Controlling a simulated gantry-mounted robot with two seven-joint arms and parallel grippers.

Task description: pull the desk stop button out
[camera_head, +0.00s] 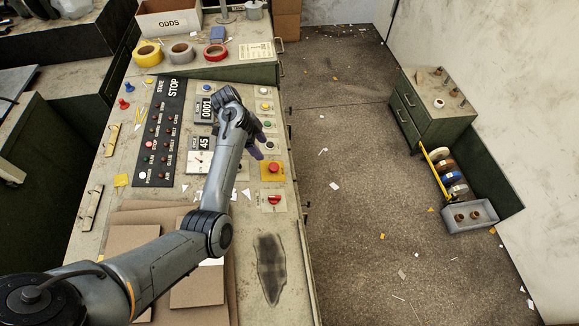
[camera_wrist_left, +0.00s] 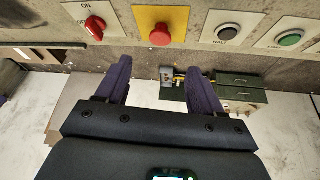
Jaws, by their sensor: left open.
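The desk stop button is a red round knob on a yellow plate (camera_head: 264,178). In the head view the red knob (camera_head: 273,168) is on the right edge of the desk panel. In the left wrist view the red knob (camera_wrist_left: 160,34) is at the top centre, on its yellow plate (camera_wrist_left: 142,17). My left gripper (camera_head: 258,152) is just beyond and left of the knob in the head view. In the left wrist view its purple fingers (camera_wrist_left: 160,78) are spread and empty, with the knob ahead of them and apart. My right gripper is not in view.
A red rotary switch (camera_head: 274,199) is on the near side of the button. A black-capped button (camera_head: 270,146) and a green one (camera_head: 266,106) lie beyond it. A panel marked STOP (camera_head: 172,88) is to the left. The floor (camera_head: 345,200) right of the desk is mostly clear.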

